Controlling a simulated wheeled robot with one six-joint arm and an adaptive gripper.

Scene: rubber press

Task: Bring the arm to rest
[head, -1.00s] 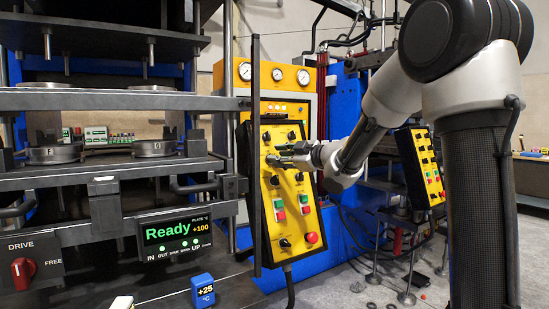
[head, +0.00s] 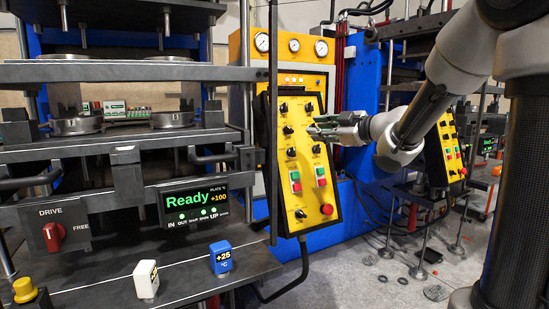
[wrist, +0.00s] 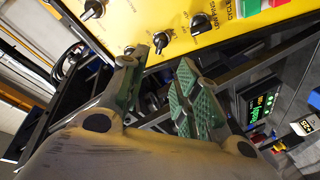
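My gripper (head: 335,130) is in front of the yellow control panel (head: 308,205) of the press, with my arm reaching in from the right. In the wrist view the two green-padded fingers (wrist: 155,95) stand apart with nothing between them. Black knobs (wrist: 161,41) of the panel lie just beyond the fingertips in that view. I cannot tell whether a finger touches the panel. My gripper covers part of the panel's right edge in the head view.
The press (head: 140,75) with its plates stands at the left, and its display (head: 205,202) reads Ready +100. A red drive knob (head: 53,235), a white block (head: 146,279) and a blue +25 block (head: 221,257) are at the front. A second yellow panel (head: 445,155) stands right, behind my arm.

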